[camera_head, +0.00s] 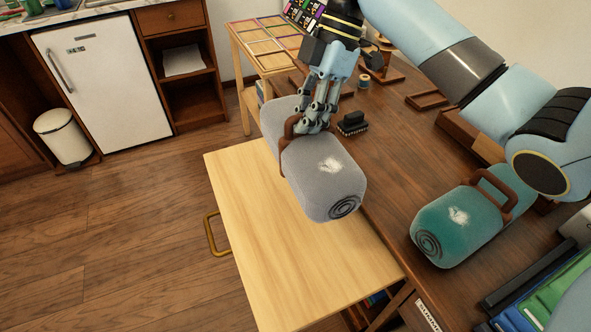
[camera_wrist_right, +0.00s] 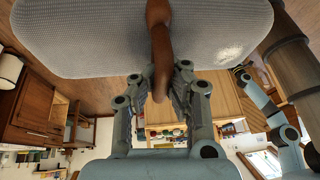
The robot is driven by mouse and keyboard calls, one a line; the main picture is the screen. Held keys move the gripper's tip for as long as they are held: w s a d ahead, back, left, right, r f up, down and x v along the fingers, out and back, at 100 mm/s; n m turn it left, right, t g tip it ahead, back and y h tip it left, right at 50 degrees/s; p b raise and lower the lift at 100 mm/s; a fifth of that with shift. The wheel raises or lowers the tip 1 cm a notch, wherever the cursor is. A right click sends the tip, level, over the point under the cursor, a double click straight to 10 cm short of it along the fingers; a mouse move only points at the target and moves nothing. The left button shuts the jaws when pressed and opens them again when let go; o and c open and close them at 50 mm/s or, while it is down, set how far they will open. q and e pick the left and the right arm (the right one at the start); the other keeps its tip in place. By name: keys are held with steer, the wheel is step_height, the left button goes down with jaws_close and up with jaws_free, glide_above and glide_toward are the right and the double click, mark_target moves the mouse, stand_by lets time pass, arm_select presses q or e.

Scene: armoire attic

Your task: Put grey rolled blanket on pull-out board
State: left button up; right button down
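The grey rolled blanket (camera_head: 325,172) has a brown carrying strap and a spiral end. It is over the pull-out board (camera_head: 262,245) and the near edge of the dark table; I cannot tell whether it touches either. My right gripper (camera_head: 305,125) is at the strap, with its fingers closed around it. In the right wrist view the strap (camera_wrist_right: 160,40) runs between the fingers (camera_wrist_right: 160,85), with the grey blanket (camera_wrist_right: 90,35) across the top. The pale wooden pull-out board has a brass handle at its left edge. My left gripper is not in view.
A teal rolled blanket (camera_head: 458,228) with a brown strap lies on the dark table (camera_head: 390,170). A black brush (camera_head: 352,124) stands behind the grey blanket. Books (camera_head: 540,290) are at the lower right. A white bin (camera_head: 63,138) and cabinet stand far left.

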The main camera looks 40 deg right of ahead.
mark_target(306, 139)
step_height(306, 139, down, 5)
steer(key=shift+r, duration=0.15)
steer(key=shift+f+b, duration=0.35)
steer(key=shift+f, duration=2)
steer(key=c, duration=1.4)
jaws_free()
steer(key=shift+c, duration=0.2)
steer(key=v, duration=1.2)
